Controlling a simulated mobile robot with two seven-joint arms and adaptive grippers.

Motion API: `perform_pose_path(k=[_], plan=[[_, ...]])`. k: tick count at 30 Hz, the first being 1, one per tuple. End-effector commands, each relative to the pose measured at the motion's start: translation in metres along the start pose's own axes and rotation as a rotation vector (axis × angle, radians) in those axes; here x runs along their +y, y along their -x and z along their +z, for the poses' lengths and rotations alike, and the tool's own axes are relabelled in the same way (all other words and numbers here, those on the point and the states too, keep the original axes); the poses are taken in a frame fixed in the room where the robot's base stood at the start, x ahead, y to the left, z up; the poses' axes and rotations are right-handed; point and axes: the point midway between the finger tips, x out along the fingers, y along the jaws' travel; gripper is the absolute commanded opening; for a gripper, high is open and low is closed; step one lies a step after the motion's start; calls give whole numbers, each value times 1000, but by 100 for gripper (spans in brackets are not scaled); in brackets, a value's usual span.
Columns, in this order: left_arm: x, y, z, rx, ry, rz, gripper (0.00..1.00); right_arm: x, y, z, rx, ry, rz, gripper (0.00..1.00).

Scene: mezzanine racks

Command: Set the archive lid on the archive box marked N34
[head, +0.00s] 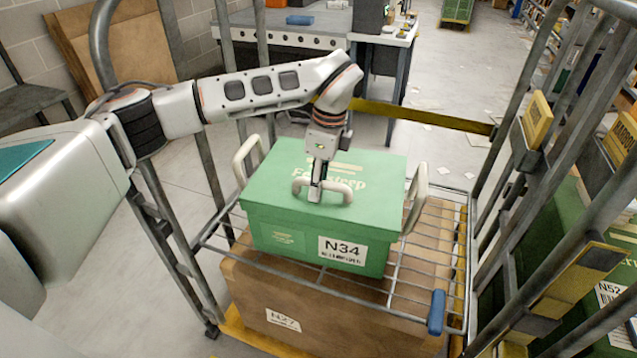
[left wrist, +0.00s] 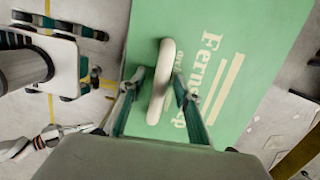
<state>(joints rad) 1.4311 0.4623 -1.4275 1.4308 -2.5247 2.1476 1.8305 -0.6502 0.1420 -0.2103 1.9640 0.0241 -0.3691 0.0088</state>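The green archive lid (head: 278,177) lies on top of the green archive box marked N34 (head: 286,240), and its edges look lined up with the box. The lid also fills the middle of the left wrist view (left wrist: 205,28). My left gripper (head: 315,192) is down at the pale loop handle in the lid's middle. In the left wrist view my left gripper (left wrist: 160,80) has one finger on each side of the handle (left wrist: 162,62), with a slim gap showing at least on the left. The box's pale side handles stand up at both ends. My right gripper is not in view.
The box stands on a wire shelf (head: 408,268) of a tubular cart, above a brown carton marked N27 (head: 340,318). A blue clip (head: 436,312) is at the shelf's front right corner. Cart posts rise on both sides. A rack with a box marked N52 (head: 608,292) is right.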

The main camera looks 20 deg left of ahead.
Motion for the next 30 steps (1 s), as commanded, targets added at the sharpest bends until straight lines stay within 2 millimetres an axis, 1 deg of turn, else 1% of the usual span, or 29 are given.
perform_pose_path(k=[5,12,15,18,21,24,30], plan=[[-2,25,0,0,-1,-6,32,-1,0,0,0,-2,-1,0],[-2,75,0,0,0,-6,32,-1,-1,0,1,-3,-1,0],[0,92,0,0,-1,-4,32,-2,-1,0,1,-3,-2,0],[-1,105,-1,0,0,-5,32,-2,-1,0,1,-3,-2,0],[0,113,-1,0,0,-2,32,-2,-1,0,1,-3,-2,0],[0,117,0,0,-1,-1,32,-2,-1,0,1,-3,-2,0],[0,118,-1,0,-2,0,32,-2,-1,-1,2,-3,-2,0]])
